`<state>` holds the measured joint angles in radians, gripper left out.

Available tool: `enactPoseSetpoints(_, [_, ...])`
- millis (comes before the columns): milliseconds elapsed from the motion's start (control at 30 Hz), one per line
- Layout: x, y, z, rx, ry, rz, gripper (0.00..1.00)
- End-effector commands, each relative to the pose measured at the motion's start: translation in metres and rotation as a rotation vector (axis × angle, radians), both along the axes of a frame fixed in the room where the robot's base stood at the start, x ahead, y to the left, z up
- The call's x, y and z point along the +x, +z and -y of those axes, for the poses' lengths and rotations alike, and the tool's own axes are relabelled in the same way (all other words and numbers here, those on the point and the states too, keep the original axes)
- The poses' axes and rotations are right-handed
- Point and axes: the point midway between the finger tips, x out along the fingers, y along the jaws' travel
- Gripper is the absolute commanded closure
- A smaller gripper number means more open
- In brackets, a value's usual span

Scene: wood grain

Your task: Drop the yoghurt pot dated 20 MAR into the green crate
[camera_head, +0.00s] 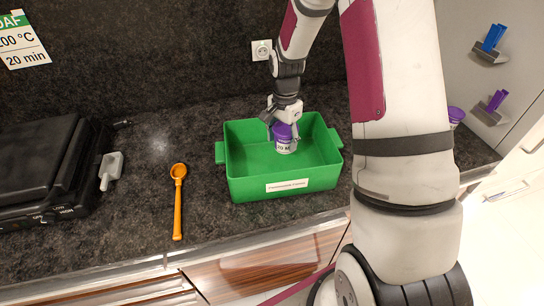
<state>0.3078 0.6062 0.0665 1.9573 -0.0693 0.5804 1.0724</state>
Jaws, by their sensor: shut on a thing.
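The green crate (240,186) stands on the dark countertop with a white label on its front wall. My gripper (284,126) is over the crate, pointing down, and shut on a yoghurt pot (286,146) with a purple top and white body. The pot is upright within the crate's outline; I cannot tell whether it touches the crate floor. Dark print shows on the pot, partly legible, and I cannot read a full date. Another purple-topped pot (456,115) shows at the right, mostly hidden behind my arm.
An orange ladle (178,200) lies left of the crate. A black grill appliance (50,165) stands at the far left. A wall socket (262,50) is behind. Blue (494,37) and purple (496,100) clips are on the right wall. Countertop between ladle and crate is clear.

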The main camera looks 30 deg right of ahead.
Motion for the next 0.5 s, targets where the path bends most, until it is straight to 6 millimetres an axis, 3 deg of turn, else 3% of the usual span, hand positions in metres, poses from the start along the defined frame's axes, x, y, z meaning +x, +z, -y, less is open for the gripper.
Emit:
enactPoseSetpoints(267, [-0.0001, -0.0008, 0.0, 0.0, 0.0, 0.001, 0.78])
enactPoseSetpoints(300, [0.0, -0.0008, 0.0, 0.0, 0.0, 0.001, 0.34])
enactPoseSetpoints(367, [0.0, -0.0007, 0.0, 0.0, 0.0, 0.001, 0.21])
enactPoseSetpoints(500, [0.0, -0.0008, 0.0, 0.0, 0.0, 0.001, 0.19])
